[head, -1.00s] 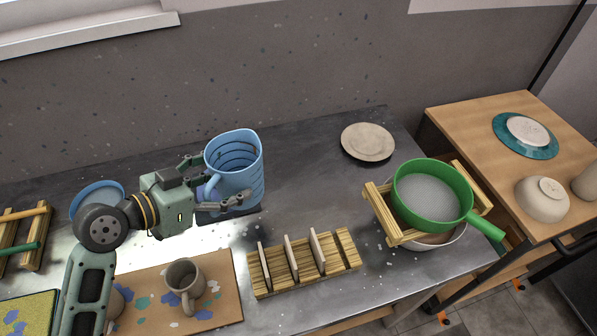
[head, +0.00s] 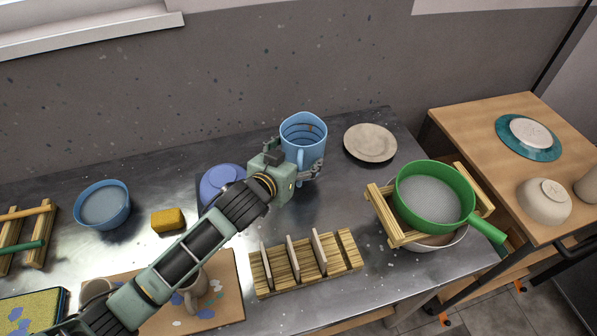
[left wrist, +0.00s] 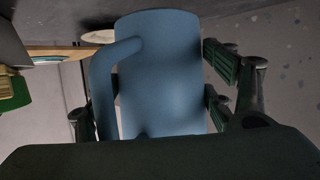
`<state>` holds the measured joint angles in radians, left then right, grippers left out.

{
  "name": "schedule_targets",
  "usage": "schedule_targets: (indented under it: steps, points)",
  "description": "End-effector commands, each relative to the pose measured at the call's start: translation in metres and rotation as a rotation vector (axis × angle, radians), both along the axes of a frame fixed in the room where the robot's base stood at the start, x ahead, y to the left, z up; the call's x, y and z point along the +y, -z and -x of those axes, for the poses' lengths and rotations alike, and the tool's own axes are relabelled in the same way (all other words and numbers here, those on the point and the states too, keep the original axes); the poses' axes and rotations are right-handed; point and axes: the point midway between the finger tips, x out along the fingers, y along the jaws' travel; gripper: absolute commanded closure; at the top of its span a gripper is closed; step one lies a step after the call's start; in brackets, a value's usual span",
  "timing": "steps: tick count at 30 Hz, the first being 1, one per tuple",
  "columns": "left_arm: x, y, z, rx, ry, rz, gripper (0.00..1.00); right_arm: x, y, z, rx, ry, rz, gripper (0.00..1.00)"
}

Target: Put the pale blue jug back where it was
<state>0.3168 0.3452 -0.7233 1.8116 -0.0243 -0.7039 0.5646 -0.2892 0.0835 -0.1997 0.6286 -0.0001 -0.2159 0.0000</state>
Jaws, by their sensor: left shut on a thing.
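The pale blue jug (head: 304,131) is upright near the back of the metal counter, left of the beige plate. My left gripper (head: 312,170) is shut on it, with the fingers around its lower part. In the left wrist view the jug (left wrist: 165,75) fills the middle, its handle at the left, between the fingers (left wrist: 160,110). I cannot tell whether its base touches the counter. My right gripper does not show.
A beige plate (head: 370,142) is right of the jug. A slatted wooden rack (head: 345,245) stands in front. A green sieve (head: 432,190) sits at the right. A blue-violet round thing (head: 222,181), a yellow sponge (head: 168,221) and a blue bowl (head: 103,206) are at the left.

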Motion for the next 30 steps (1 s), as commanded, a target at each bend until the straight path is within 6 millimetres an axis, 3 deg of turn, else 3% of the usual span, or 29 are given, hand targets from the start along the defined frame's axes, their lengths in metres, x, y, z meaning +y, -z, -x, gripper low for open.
schedule_targets:
  steps: [12,20,21,26,30]
  points:
    - [-0.001,0.050,0.001,0.000,0.001,0.002,0.87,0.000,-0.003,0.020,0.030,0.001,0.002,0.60]
    - [-0.001,0.053,0.000,-0.001,0.001,0.002,0.87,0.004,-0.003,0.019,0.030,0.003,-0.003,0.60]
    - [0.000,0.054,0.001,0.000,0.001,0.002,0.21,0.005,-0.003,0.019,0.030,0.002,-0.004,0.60]
    - [0.000,0.054,0.000,-0.001,0.002,0.001,0.07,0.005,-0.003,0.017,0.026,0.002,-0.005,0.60]
    - [0.000,0.054,0.001,-0.001,0.002,0.001,0.05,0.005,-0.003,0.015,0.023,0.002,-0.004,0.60]
